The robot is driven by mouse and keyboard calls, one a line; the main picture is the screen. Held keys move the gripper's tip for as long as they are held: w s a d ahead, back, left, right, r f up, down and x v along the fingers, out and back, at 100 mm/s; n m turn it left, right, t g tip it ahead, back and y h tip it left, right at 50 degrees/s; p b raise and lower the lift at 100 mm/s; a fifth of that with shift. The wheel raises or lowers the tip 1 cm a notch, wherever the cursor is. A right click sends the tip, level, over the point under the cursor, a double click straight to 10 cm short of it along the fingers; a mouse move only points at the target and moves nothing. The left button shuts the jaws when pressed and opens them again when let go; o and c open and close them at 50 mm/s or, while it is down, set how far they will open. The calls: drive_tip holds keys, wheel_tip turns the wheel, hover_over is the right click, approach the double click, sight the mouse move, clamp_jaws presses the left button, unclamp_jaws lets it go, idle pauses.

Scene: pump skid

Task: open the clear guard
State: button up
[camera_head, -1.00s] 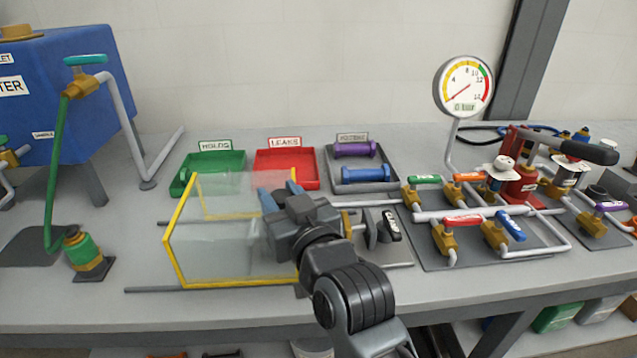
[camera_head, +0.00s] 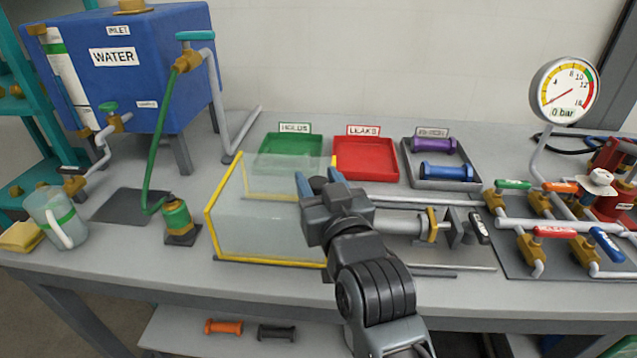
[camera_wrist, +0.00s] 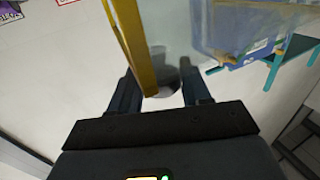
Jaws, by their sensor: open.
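The clear guard (camera_head: 265,228) is a see-through box with yellow edges, on the bench in front of the green tray. It stands left of the brass-fitted pipe fixture (camera_head: 432,226), whose fitting and dark clamp are uncovered. My gripper (camera_head: 318,184) is at the guard's right end, jaws open, hiding part of that end. In the wrist view, the guard's yellow edge (camera_wrist: 133,45) runs down between the open fingers, close to the left finger. I cannot tell whether it touches. The clear panel shows at upper right there.
Behind are the green tray (camera_head: 262,152), red tray (camera_head: 366,158) and dark tray with purple and blue parts (camera_head: 480,183). A rail (camera_head: 425,271) runs along the bench front.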

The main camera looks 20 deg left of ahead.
drive_tip(key=shift+o, duration=1.4)
drive_tip(key=shift+d+r, duration=0.1)
drive_tip(key=shift+r, duration=0.35)
drive_tip(key=shift+f, duration=0.25)
drive_tip(key=shift+s+d, duration=0.15)
drive_tip(key=shift+s, duration=0.05)
drive_tip(key=b+v, duration=0.1)
drive_tip(key=v, duration=0.6)
drive_tip(key=shift+s, duration=0.15)
